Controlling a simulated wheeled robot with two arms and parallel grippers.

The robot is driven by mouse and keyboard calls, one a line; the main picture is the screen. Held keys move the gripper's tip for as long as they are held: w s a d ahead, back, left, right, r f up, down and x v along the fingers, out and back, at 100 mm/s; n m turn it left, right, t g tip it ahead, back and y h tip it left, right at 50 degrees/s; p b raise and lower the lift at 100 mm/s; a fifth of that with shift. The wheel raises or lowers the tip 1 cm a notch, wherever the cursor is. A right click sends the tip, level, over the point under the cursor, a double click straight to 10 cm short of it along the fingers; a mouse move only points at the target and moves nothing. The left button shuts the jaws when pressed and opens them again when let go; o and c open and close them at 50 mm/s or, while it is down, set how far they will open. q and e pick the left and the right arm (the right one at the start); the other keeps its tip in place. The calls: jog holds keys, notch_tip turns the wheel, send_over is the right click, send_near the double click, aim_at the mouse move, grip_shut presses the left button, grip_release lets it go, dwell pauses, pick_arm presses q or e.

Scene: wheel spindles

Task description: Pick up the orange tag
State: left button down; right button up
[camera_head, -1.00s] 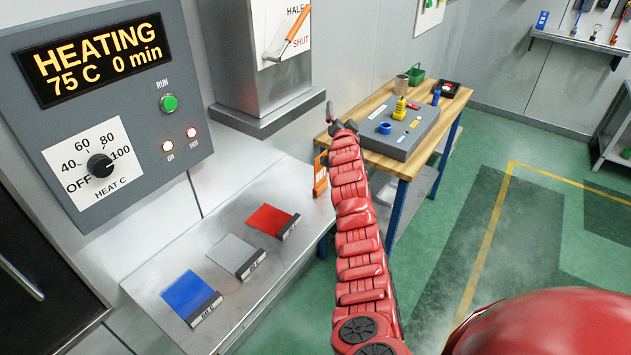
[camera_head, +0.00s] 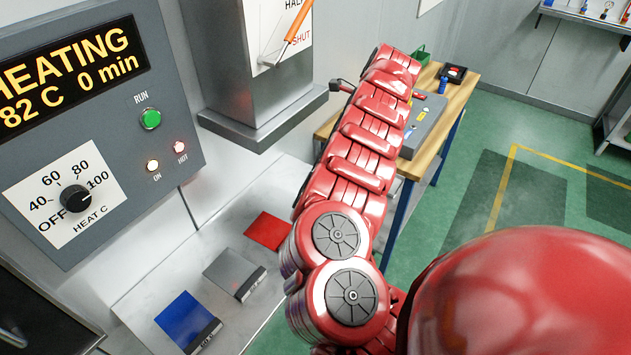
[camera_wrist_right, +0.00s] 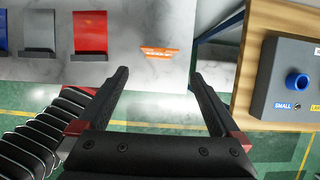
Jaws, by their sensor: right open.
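My right gripper (camera_wrist_right: 159,78) is open and empty. Its two black fingers point towards the shelf, and the tag appears between and just beyond their tips, apart from them. In the head view my red right arm (camera_head: 345,165) covers the place of the tag, and the right gripper cannot be made out. My left gripper is in neither view.
Blue (camera_head: 188,320), grey (camera_head: 234,273) and red (camera_head: 268,231) plates lie on the metal shelf (camera_head: 135,310). Above them is the heater panel (camera_head: 75,200), reading 82 C. A wooden table (camera_head: 448,118) with a grey box (camera_wrist_right: 290,75) stands to the right.

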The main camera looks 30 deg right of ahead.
jog(key=p+x, duration=0.3)
jog(key=x, duration=0.9)
jog(key=shift+s+f, duration=0.1)
jog(key=shift+f, duration=0.25)
jog(key=x, duration=0.4)
jog(key=shift+d+p, duration=0.1)
jog(key=shift+p, duration=0.25)
jog(key=shift+f, duration=0.2)
grip_shut()
